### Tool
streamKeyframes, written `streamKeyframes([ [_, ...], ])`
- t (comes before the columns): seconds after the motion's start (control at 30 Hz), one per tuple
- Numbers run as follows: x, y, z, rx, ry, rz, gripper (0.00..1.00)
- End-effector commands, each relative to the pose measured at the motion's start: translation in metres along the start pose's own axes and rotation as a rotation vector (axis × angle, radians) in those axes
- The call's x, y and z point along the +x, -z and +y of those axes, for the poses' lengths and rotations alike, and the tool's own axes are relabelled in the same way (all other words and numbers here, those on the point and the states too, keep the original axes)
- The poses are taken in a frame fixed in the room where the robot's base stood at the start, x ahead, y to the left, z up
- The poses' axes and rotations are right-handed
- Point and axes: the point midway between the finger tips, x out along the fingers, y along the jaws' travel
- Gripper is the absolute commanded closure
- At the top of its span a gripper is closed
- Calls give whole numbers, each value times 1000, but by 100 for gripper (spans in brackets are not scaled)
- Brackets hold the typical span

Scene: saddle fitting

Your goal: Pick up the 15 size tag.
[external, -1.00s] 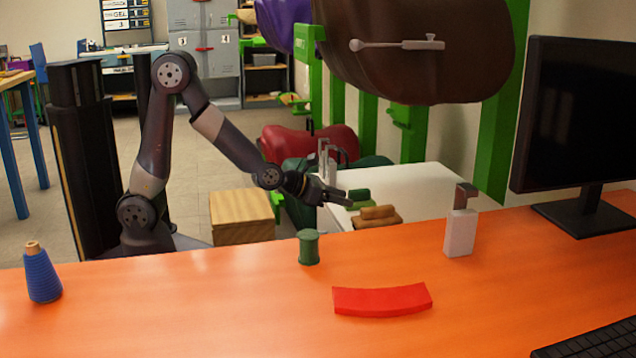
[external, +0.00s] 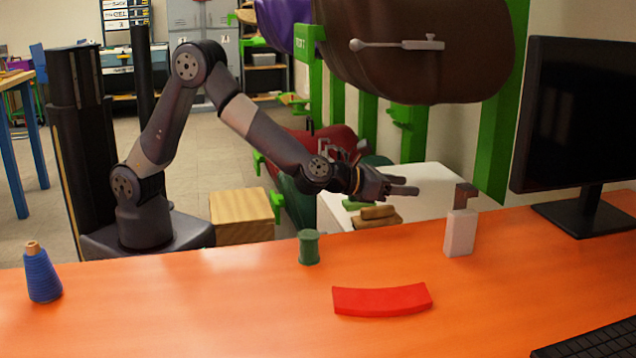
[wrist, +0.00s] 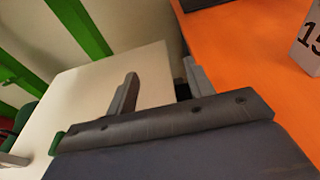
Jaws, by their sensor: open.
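A green spool (external: 309,247), a red curved piece (external: 382,299) and a blue thread cone (external: 42,275) stand on the orange table (external: 200,310). A monitor (external: 575,125) stands to the right of the tag. A white table (external: 435,190) lies behind, below my gripper.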

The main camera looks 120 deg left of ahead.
Motion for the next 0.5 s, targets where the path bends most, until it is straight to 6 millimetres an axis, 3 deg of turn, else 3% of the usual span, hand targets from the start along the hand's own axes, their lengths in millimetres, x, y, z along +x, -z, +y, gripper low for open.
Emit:
streamKeyframes([
  [0.03,-7,-17,-39,-3,9,2,50],
  [0.2,-35,-22,-135,-5,-1,50,50],
  [0.33,-58,-15,-183,1,0,100,50],
  [0.5,-68,-6,-206,8,1,134,50],
])
